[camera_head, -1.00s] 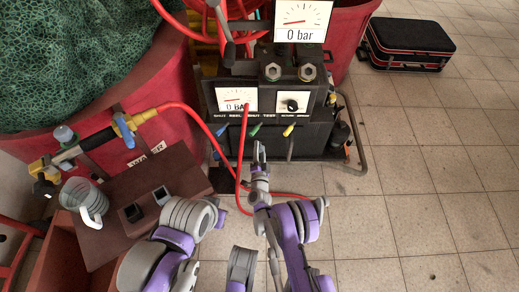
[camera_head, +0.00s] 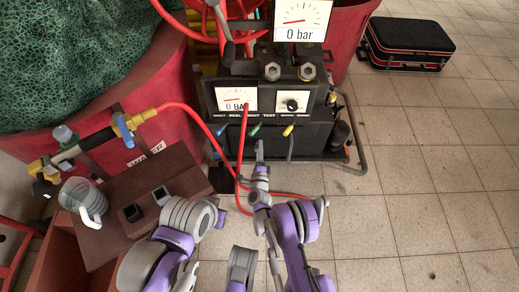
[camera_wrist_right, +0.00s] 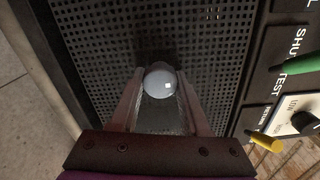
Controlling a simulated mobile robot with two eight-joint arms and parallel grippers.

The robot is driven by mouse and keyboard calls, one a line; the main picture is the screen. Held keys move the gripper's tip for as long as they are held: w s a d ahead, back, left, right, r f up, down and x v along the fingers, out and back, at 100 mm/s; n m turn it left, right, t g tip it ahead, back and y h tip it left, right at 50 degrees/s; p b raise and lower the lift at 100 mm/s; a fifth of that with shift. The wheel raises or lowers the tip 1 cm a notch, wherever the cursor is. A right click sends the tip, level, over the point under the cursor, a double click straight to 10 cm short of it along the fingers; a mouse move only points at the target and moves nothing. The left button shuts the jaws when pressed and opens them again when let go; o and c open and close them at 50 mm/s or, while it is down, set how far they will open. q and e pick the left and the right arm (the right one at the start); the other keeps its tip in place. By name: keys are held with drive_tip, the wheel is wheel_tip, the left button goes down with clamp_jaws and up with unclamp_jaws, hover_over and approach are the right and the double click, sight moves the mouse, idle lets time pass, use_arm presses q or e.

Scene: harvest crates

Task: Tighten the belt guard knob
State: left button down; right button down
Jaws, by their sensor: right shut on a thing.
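The belt guard knob (camera_wrist_right: 158,80) is a pale, shiny round cap in front of a dark perforated guard (camera_wrist_right: 110,45) in the right wrist view. My right gripper (camera_wrist_right: 160,100) has its two fingers on either side of the knob and is shut on it. In the head view my right gripper (camera_head: 259,151) reaches to the lower front of the dark machine (camera_head: 310,136), and the knob itself is hidden there. My left gripper is not visible; only links of my left arm show at the lower left.
A red hose (camera_head: 243,150) runs down the machine's front beside my right gripper. Levers with blue, green and yellow (camera_head: 288,131) ends stick out above it. Gauges read 0 bar. A brown board (camera_head: 105,190) with a clear jug (camera_head: 84,199) is at left.

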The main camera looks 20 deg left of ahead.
idle(0.4)
drive_tip(key=shift+c, duration=1.9)
unclamp_jaws()
drive_tip(key=shift+s, duration=0.1)
